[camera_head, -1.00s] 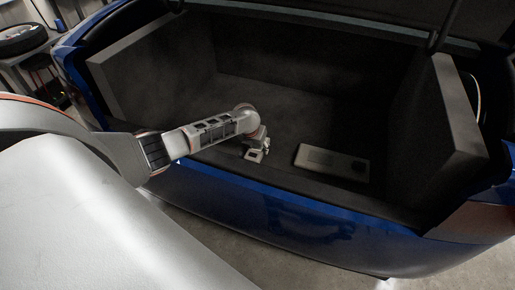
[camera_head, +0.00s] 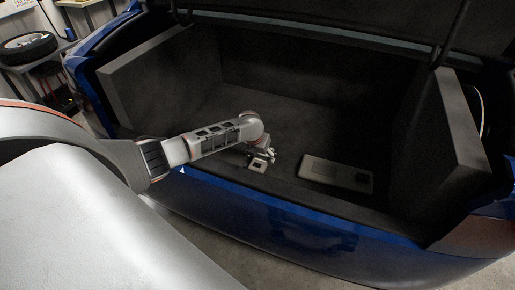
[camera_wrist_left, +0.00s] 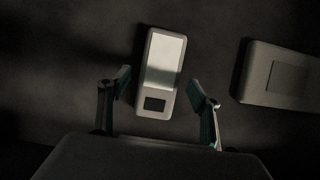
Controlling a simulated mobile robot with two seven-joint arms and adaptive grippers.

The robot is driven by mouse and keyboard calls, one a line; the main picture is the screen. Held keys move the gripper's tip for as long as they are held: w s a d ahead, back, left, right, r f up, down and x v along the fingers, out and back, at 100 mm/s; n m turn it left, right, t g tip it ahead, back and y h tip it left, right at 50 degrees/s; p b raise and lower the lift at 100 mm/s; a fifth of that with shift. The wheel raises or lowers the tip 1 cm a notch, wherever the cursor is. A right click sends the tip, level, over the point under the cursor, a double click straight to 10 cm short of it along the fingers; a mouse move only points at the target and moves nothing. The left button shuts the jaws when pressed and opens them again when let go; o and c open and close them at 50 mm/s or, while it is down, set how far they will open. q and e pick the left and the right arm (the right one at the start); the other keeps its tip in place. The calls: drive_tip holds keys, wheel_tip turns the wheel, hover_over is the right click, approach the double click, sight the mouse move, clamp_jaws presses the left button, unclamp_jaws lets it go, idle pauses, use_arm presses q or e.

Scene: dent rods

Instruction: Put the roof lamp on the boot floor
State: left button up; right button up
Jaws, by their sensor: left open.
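The roof lamp (camera_head: 258,165) looks like a small pale box with a bright panel and a dark square at one end. It appears to lie flat on the dark boot floor (camera_head: 285,125), near the front sill. In the left wrist view the lamp (camera_wrist_left: 163,72) has its dark-square end between the fingertips, with a gap on each side. My left gripper (camera_wrist_left: 160,92) is open around that end and does not seem to touch it. In the head view my left gripper (camera_head: 263,153) is just above and behind the lamp, partly hiding it. My right gripper is not in view.
A larger pale grey panel (camera_head: 337,174) lies on the boot floor right of the lamp; it also shows in the left wrist view (camera_wrist_left: 255,72). The blue front sill (camera_head: 300,222) and the boot side walls bound the space. Floor behind is clear.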

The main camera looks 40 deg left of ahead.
use_arm(q)
drive_tip(key=a+p+v, duration=0.1)
drive_tip(key=p+v, duration=0.1)
drive_tip(key=v, duration=0.7)
drive_tip(key=shift+d+r+p, duration=0.25)
drive_tip(key=shift+d+p, duration=0.1)
drive_tip(key=shift+d, duration=0.1)
